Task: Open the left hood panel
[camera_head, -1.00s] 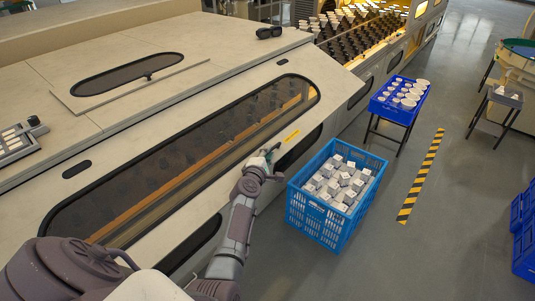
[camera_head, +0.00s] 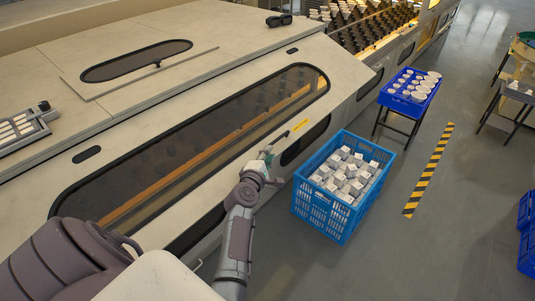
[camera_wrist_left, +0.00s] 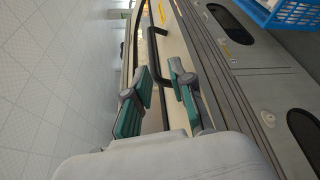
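The left hood panel (camera_head: 165,205) is the long slanted beige cover with a dark window; it lies shut on the machine. My left gripper (camera_head: 268,156) is at the panel's lower edge, left of a yellow label (camera_head: 301,124). In the left wrist view, my left gripper (camera_wrist_left: 158,96) has its two green-padded fingers apart. A black bar handle (camera_wrist_left: 153,52) runs along the panel and reaches in between the fingers. I cannot tell whether the fingers touch it. My right gripper is not in view.
A blue crate (camera_head: 316,209) of white boxes stands on the floor just right of my left gripper. Behind it is a blue tray (camera_head: 403,107) of white round parts on a stand. The floor by the yellow-black stripe (camera_head: 430,170) is clear.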

